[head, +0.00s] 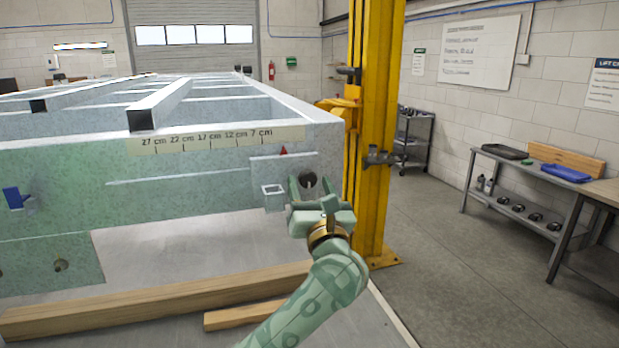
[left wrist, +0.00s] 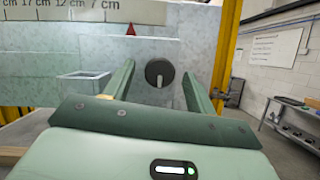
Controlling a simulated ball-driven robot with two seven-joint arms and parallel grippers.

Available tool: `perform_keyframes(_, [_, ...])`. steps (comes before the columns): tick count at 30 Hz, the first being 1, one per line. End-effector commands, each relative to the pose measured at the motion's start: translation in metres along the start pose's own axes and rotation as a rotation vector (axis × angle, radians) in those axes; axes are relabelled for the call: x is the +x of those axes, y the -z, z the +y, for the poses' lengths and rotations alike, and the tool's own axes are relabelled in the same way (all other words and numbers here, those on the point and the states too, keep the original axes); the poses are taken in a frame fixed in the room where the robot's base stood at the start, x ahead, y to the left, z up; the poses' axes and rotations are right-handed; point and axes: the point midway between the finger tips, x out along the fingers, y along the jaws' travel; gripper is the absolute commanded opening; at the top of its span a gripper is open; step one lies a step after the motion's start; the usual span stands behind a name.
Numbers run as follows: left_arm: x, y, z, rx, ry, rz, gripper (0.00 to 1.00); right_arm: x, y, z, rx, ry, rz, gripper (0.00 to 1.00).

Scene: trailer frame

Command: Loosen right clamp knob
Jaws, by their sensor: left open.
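A dark round knob (head: 309,179) sits on the right end of the pale trailer frame's front beam (head: 190,185), below a small red triangle. In the left wrist view the knob (left wrist: 160,72) shows face-on, with a small slot or mark in its middle. My left gripper (head: 309,184) is open and points at the beam. In its wrist view the two green fingers (left wrist: 158,78) stand on either side of the knob, with clear gaps. I cannot tell whether the fingertips reach the knob's depth. My right gripper is in neither view.
A square tube end (head: 273,197) juts out left of the gripper. A yellow post (head: 376,120) stands close on the right. Wooden beams (head: 160,302) lie below the frame. A blue part (head: 14,197) is at the far left. Open floor and a bench lie right.

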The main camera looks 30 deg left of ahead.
Motion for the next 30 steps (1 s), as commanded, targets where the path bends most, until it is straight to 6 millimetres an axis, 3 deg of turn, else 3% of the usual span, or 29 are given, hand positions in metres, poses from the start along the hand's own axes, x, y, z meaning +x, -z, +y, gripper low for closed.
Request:
perform_keyframes(4, [0.011,0.0,0.0,0.001,-0.001,0.001,0.56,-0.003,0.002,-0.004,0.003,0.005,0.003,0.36])
perform_keyframes(12, [0.012,0.001,0.0,0.0,0.0,0.001,0.56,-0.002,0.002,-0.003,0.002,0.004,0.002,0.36])
perform_keyframes(17, [0.011,0.0,0.0,0.0,0.0,0.001,0.14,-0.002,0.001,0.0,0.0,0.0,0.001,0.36])
perform_keyframes(18, [0.011,0.0,0.0,0.0,0.0,0.001,0.11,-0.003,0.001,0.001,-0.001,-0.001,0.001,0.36])
perform_keyframes(30, [0.01,0.003,-0.001,-0.06,-0.024,0.001,0.11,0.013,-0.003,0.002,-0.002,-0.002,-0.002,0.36])
